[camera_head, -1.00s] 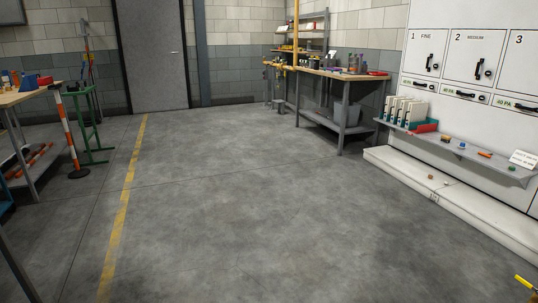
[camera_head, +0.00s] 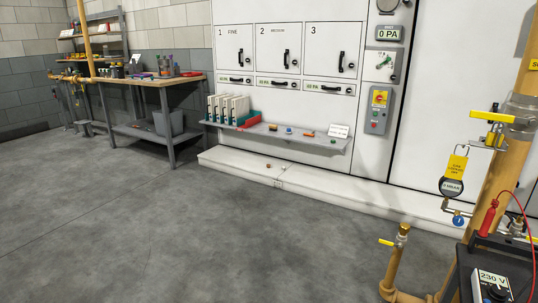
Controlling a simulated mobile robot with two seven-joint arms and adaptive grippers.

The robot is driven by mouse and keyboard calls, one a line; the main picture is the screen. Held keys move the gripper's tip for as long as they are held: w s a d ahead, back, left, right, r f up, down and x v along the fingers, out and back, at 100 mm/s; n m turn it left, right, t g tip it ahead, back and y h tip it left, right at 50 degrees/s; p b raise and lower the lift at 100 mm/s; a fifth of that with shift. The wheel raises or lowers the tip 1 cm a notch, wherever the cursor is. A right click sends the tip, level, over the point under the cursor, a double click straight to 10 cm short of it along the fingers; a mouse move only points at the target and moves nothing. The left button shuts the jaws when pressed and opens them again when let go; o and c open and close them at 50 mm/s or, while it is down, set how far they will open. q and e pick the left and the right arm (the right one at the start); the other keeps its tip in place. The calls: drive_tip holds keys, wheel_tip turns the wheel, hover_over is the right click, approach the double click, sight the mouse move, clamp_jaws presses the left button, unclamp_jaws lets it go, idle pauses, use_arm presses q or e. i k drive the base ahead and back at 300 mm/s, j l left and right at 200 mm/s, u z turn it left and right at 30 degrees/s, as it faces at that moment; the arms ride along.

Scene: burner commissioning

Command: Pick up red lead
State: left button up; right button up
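A red lead (camera_head: 490,218) shows at the right edge of the head view. Its red probe handle stands upright beside the yellow gas pipe, and a thin red wire loops from it over to the right. Near it is a dark box marked 230 V (camera_head: 491,287) in the lower right corner, partly cut off by the frame. Whether the wire joins this box cannot be told. Neither of my grippers is in view.
A yellow pipe (camera_head: 507,160) with valves and a gauge (camera_head: 451,186) rises at the right. A short pipe stub (camera_head: 399,250) stands on the floor. A shelf (camera_head: 300,138) and low plinth (camera_head: 330,185) run along the white cabinet. The left and middle floor (camera_head: 180,235) is clear.

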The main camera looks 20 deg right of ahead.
sight(484, 228)
drive_tip(key=i+j+z, duration=0.1)
drive_tip(key=z, duration=0.3)
drive_tip(key=i+j+z, duration=0.1)
drive_tip(key=z, duration=0.3)
drive_tip(key=i+j+z, duration=0.15)
drive_tip(key=z, duration=0.2)
drive_tip(key=i+j+z, duration=0.1)
drive_tip(key=z, duration=0.3)
drive_tip(key=j+z, duration=0.15)
drive_tip(key=z, duration=0.25)
drive_tip(key=i+j+z, duration=0.1)
drive_tip(key=z, duration=0.25)
drive_tip(key=j+z, duration=0.5)
drive_tip(key=z, duration=0.3)
